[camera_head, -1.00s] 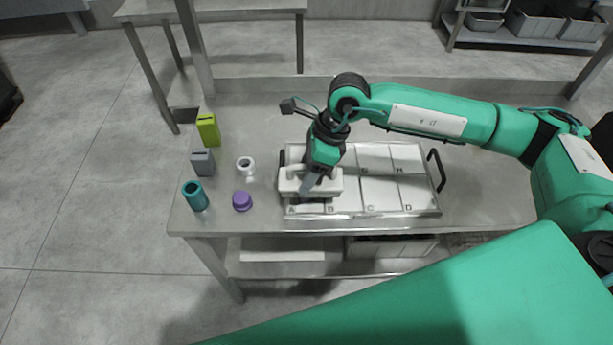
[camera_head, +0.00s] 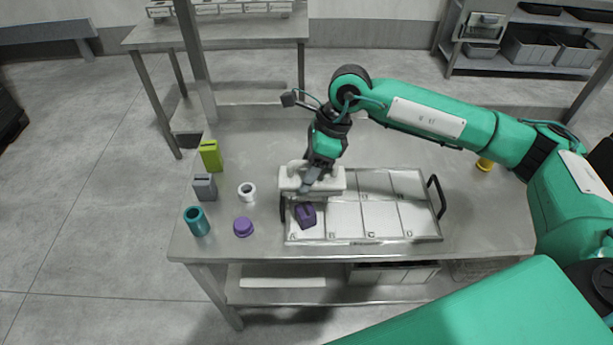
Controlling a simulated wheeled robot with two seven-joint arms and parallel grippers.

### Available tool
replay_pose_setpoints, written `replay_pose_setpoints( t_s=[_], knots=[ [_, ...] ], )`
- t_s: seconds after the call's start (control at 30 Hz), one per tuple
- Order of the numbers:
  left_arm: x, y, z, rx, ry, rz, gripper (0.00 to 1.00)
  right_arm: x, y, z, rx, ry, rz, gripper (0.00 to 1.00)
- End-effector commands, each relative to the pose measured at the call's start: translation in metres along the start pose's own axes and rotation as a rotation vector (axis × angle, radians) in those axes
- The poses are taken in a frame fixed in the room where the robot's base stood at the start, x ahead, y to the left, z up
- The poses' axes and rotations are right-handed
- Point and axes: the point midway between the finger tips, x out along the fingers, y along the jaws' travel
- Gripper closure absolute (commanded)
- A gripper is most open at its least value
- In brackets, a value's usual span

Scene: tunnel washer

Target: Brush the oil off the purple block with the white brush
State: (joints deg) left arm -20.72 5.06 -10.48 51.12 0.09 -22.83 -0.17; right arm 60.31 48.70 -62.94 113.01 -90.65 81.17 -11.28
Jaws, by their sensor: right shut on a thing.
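The purple block (camera_head: 305,215) sits in the front left part of the tray (camera_head: 388,241), around the cells marked A and B. Any oil on it is too small to make out. My right gripper (camera_head: 311,183) is shut on the white brush (camera_head: 328,184). It holds the brush above the tray's left side, just behind the purple block in the picture. Whether the brush touches the block I cannot tell. My left gripper is out of view.
Left of the tray stand a green block (camera_head: 211,158), a grey block (camera_head: 205,188), a teal cup (camera_head: 197,222), a white ring (camera_head: 247,192) and a purple cap (camera_head: 243,227). A yellow thing (camera_head: 485,164) lies at the right. The tray's right cells are bare.

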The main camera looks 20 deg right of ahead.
Motion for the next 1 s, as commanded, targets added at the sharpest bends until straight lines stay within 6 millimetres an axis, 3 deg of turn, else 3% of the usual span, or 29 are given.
replay_pose_setpoints(
  t_s=[0.3, 1.0],
  knots=[
    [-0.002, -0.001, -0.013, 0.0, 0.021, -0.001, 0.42, -0.025, -0.002, 0.007, 0.003, -0.002, -0.003, 0.64],
    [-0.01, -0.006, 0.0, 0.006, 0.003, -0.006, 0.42, -0.027, 0.002, 0.007, -0.014, 0.005, 0.007, 0.64]
  ],
)
